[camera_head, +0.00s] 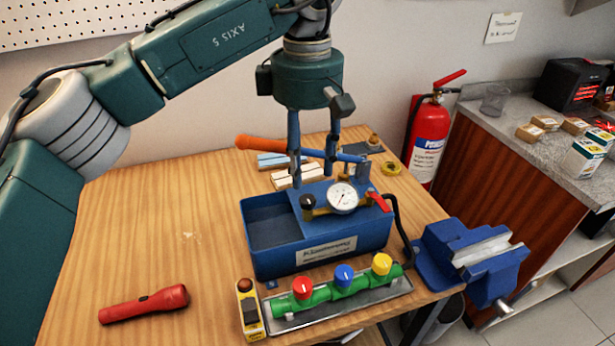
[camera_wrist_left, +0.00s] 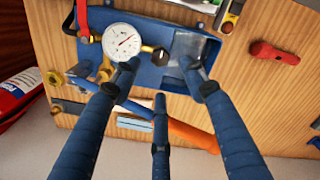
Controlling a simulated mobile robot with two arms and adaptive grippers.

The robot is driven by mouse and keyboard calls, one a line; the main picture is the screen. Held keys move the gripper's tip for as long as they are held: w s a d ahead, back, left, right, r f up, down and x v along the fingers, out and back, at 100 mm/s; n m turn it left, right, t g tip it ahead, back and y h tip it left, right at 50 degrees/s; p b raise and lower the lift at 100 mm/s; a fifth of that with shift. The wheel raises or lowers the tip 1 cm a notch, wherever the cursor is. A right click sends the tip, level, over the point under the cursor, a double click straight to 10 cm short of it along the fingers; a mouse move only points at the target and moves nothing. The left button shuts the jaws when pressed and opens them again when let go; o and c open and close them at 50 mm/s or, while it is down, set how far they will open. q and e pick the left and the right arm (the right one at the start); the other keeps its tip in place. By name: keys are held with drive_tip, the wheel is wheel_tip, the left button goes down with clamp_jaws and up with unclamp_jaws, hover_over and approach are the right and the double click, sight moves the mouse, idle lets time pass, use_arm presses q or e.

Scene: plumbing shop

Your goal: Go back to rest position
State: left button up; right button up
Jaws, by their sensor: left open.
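My left gripper (camera_head: 312,176) hangs from the teal arm, above and behind the blue test pump (camera_head: 277,268). Its fingers are spread, and nothing shows between them. In the left wrist view my left gripper (camera_wrist_left: 158,78) has its blue fingers apart over the pump (camera_wrist_left: 150,75). The pump has a white gauge (camera_head: 343,197) and a red lever (camera_head: 379,202). An orange handle (camera_head: 262,144) on a blue bar passes behind the fingers; the wrist view shows the handle (camera_wrist_left: 195,136) too. Whether the fingers touch the pump is unclear. My right gripper is not in view.
A green manifold (camera_head: 325,293) with red, blue and yellow knobs and a yellow tester (camera_head: 250,309) lie in front of the pump. A red flashlight (camera_head: 145,304) lies front left. A blue vise (camera_head: 470,258) sits at the right corner. The left tabletop (camera_head: 160,230) is mostly clear.

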use_arm(q)
drive_tip(key=shift+r, duration=0.5)
